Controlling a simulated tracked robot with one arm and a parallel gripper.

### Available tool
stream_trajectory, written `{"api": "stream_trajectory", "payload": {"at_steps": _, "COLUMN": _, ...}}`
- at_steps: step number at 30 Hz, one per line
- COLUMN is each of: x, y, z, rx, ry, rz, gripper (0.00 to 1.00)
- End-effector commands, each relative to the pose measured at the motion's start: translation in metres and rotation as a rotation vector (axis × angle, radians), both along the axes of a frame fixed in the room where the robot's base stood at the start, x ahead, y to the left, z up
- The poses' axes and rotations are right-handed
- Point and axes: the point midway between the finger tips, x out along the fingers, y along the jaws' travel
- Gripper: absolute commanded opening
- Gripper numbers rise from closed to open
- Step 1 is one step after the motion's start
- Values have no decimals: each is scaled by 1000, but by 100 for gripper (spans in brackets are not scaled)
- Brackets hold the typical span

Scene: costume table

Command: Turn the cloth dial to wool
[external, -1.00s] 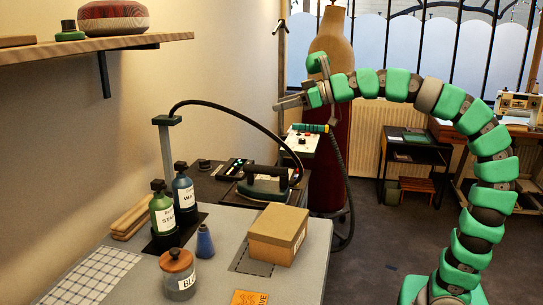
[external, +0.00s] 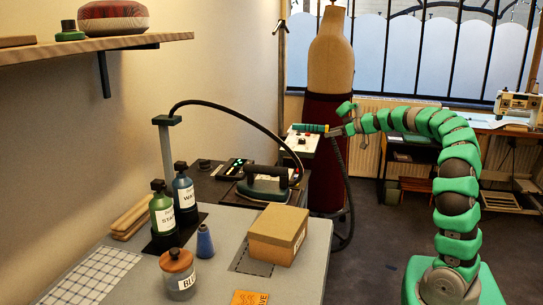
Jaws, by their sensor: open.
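A white-faced control box (external: 300,146) stands beyond the far end of the table. Small red and dark controls show on its face; I cannot make out which is the cloth dial, nor any setting or wool mark. Whether the lower finger touches the handle cannot be told from this angle.
A green iron (external: 264,184) with an arching hose rests before the box. A dress form (external: 330,75) stands close behind my gripper. A cardboard box (external: 277,236), bottles (external: 184,192) and a jar (external: 177,276) stand on the nearer table.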

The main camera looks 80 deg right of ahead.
Motion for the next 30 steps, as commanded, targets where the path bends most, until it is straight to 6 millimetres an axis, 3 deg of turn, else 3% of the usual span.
{"api": "stream_trajectory", "payload": {"at_steps": 30, "x": 106, "y": -28, "z": -46, "rx": -2, "ry": 3, "rz": 0, "gripper": 51}}
